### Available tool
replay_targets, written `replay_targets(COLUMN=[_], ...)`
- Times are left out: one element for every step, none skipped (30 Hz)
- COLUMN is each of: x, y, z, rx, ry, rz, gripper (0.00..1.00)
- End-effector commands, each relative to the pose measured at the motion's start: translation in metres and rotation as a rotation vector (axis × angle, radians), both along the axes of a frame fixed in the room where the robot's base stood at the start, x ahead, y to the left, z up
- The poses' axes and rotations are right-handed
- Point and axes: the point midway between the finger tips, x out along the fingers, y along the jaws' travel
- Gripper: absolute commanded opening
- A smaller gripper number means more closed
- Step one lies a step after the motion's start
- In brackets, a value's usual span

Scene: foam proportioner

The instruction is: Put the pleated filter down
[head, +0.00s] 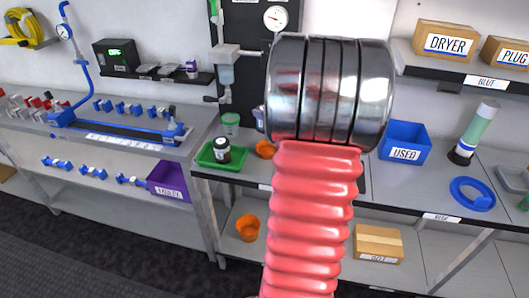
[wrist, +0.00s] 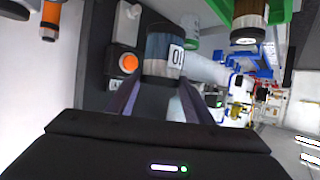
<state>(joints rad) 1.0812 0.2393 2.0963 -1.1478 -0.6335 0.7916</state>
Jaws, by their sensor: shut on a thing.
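My gripper (wrist: 160,98) shows in the wrist view, its two fingers closed in on a dark, streaked cylinder (wrist: 157,48) with a white label, which looks like the pleated filter. The label is partly cut off by the view angle and reads only in part. I cannot tell whether the cylinder touches a surface below. In the head view my gripper and what it holds are hidden behind my red bellows arm and its metal joint.
In the head view a green tray (head: 207,161) with a dark jar (head: 222,153) stands left of my arm. An orange cup (head: 248,228) and a carton (head: 378,243) are on the lower shelf.

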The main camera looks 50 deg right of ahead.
Motion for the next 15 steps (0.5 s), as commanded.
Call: replay_targets(x=[-0.003,-0.005,-0.007,-0.009,-0.010,-0.012,-0.013,-0.013,-0.014,-0.015,-0.015,-0.015,-0.015,-0.016,-0.016], y=[-0.003,-0.004,-0.006,-0.007,-0.008,-0.009,-0.010,-0.010,-0.011,-0.011,-0.011,-0.011,-0.011,-0.012,-0.011], z=[0.000,0.000,0.000,0.000,0.000,0.000,-0.001,-0.002,-0.004,-0.007,-0.011,-0.016,-0.021,-0.026,-0.033], rx=[-0.001,0.000,-0.001,0.000,0.000,0.000,0.000,0.000,0.001,0.001,0.003,0.004,0.004,0.004,0.006], ry=[-0.001,-0.001,-0.001,-0.001,-0.001,0.000,0.000,0.000,0.001,0.002,0.001,0.002,0.002,0.001,0.002], rz=[-0.006,-0.010,-0.015,-0.018,-0.021,-0.024,-0.025,-0.026,-0.027,-0.028,-0.029,-0.030,-0.030,-0.032,-0.031], gripper=[0.23,0.23,0.23,0.23,0.23,0.23,0.23,0.23,0.23,0.23,0.23,0.23,0.23,0.23,0.23])
